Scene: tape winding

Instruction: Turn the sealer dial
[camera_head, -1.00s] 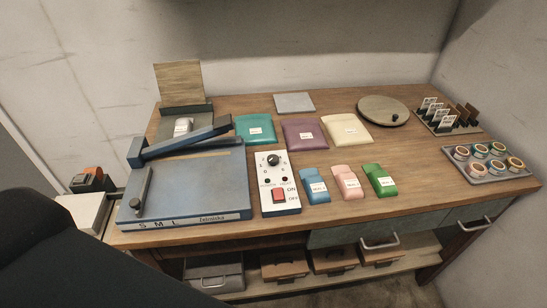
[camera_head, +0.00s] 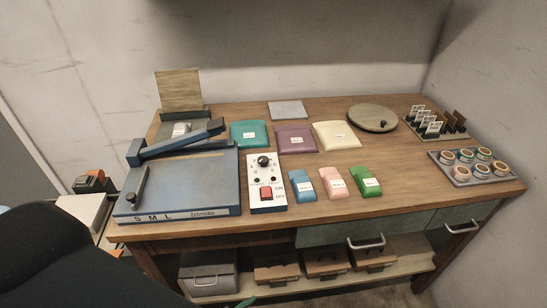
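The blue sealer (camera_head: 188,184) sits at the left of the wooden table, its arm (camera_head: 178,144) lying low across the back. Its base is marked S M L along the front edge. Beside it on the right is a white control panel (camera_head: 254,187) with a black dial (camera_head: 263,161) near its top, small dark spots below the dial, and a red switch (camera_head: 266,193) between ON and OFF labels. The dial's exact setting is too small to read. Neither gripper is in view; a dark part of mine fills the lower left corner.
Teal (camera_head: 249,134), purple (camera_head: 295,139) and cream (camera_head: 336,135) pouches lie behind smaller blue, pink and green packets (camera_head: 365,181). A round turntable (camera_head: 373,118), a card rack (camera_head: 437,124) and a tray of tape rolls (camera_head: 473,167) stand right. Drawers are below the front edge.

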